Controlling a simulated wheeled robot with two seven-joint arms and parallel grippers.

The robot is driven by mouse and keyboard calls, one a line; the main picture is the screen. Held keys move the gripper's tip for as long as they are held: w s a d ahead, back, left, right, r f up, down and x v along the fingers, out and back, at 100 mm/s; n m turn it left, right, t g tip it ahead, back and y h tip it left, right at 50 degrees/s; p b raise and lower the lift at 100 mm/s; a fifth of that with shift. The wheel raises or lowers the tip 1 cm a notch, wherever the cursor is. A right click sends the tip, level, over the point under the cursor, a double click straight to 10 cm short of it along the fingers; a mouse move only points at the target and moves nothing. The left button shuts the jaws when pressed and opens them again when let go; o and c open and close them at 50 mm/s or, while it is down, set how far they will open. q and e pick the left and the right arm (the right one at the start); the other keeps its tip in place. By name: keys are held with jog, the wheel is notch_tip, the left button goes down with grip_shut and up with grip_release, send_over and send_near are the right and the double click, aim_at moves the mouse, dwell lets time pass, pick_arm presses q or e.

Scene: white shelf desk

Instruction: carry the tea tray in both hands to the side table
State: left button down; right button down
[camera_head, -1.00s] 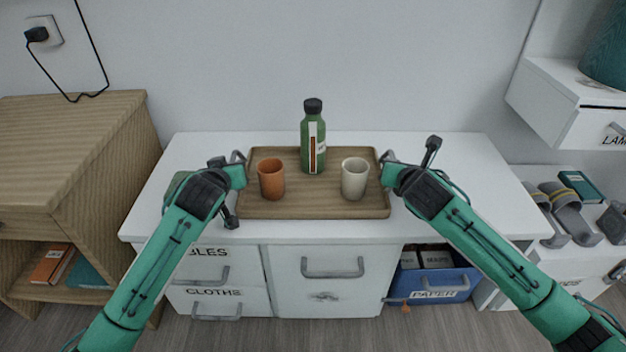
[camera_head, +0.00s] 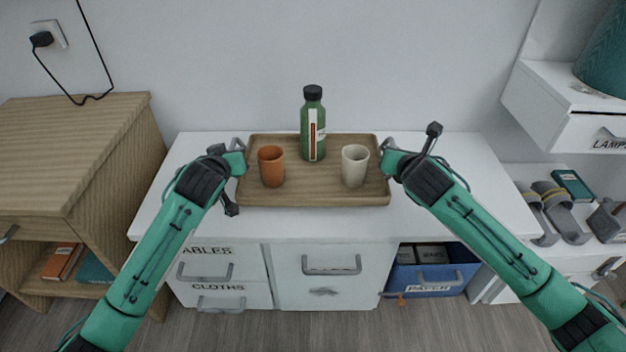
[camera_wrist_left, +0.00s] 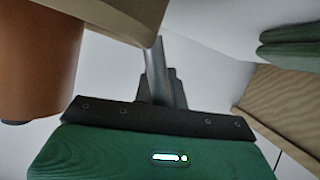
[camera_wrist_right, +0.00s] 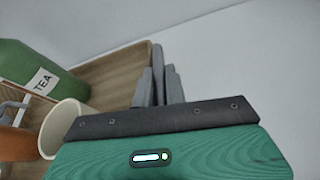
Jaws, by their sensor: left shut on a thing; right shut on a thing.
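The wooden tea tray (camera_head: 315,198) is level over the white desk top, with a green bottle (camera_head: 313,120), an orange cup (camera_head: 271,166) and a cream cup (camera_head: 355,165) upright on it. My left gripper (camera_head: 238,147) is shut on the tray's left handle; the left wrist view shows its fingers (camera_wrist_left: 163,75) beside the tray edge (camera_wrist_left: 120,15). My right gripper (camera_head: 387,148) is shut on the right handle; the right wrist view shows its fingers (camera_wrist_right: 160,82) by the tray (camera_wrist_right: 115,72). The gap under the tray is hard to see.
A wooden side table (camera_head: 70,140) with a lower shelf stands at the left, apart from the white desk (camera_head: 460,165). A white shelf (camera_head: 560,105) is at the right, with slippers (camera_head: 560,212) below it. The desk top at either side of the tray looks mostly clear.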

pick_arm(q)
jog(key=shift+r, duration=0.25)
pick_arm(e)
jog(key=shift+r, duration=0.2)
